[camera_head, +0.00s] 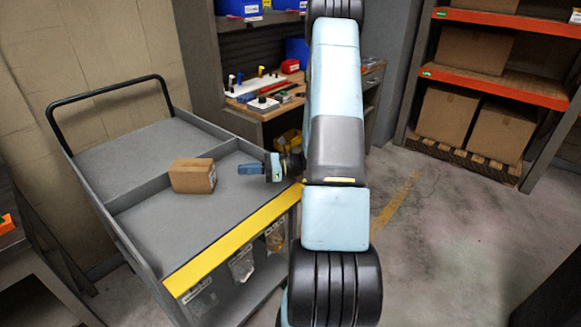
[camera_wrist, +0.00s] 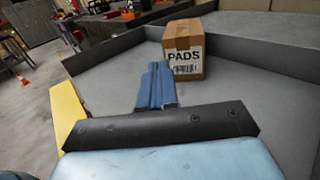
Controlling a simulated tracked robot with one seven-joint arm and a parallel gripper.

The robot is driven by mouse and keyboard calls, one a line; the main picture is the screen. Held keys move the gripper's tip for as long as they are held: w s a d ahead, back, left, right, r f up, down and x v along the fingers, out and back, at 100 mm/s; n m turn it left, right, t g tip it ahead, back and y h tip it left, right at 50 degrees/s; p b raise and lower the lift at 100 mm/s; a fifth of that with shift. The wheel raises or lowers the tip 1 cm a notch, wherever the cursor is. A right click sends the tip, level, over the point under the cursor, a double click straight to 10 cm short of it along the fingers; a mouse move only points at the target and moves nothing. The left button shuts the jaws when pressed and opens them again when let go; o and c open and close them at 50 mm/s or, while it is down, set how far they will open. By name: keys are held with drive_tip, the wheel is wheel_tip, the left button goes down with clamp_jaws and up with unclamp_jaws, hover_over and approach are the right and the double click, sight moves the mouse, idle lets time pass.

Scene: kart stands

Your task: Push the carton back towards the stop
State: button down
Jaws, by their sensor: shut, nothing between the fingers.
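A small brown carton (camera_head: 192,175) sits upright on the grey top deck of a cart (camera_head: 160,215), in the front compartment, close to a raised grey divider (camera_head: 170,178) that crosses the deck. In the wrist view the carton (camera_wrist: 183,52) shows a white label reading "PADS" and stands just beyond my fingers. My gripper (camera_head: 240,169) is over the deck to the right of the carton, low and pointing at it, with a gap between them in the head view. In the wrist view my blue fingers (camera_wrist: 157,80) are together and empty.
A yellow strip (camera_head: 232,240) marks the cart's near edge, and a black handle (camera_head: 108,90) rises at its far end. A workbench (camera_head: 265,105) with tools stands behind. Shelves with large boxes (camera_head: 446,115) stand at right. The deck left of the carton is clear.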

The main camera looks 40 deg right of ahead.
drive_tip(key=v, duration=1.4)
drive_tip(key=shift+s, duration=0.1)
drive_tip(key=shift+a, duration=0.1)
drive_tip(key=s+a+r+n+g+h, duration=0.3)
drive_tip(key=a+r+n+g, duration=0.25)
drive_tip(key=a+r, duration=0.2)
drive_tip(key=s+a+r+n+g+h, duration=0.2)
drive_tip(key=a+r+n+g+h, duration=0.15)
drive_tip(key=a+r+n, duration=0.35)
drive_tip(key=s+a+r+n+t+h, duration=0.6)
drive_tip(key=s+r+n+h, duration=0.3)
drive_tip(key=s+r+n, duration=0.2)
wheel_tip(320, 180, up, 3)
drive_tip(key=shift+s+a+f, duration=0.15)
drive_tip(key=shift+s+a, duration=0.55)
drive_tip(key=shift+s, duration=0.4)
drive_tip(key=c, duration=1.8)
unclamp_jaws()
drive_tip(key=shift+h, duration=0.25)
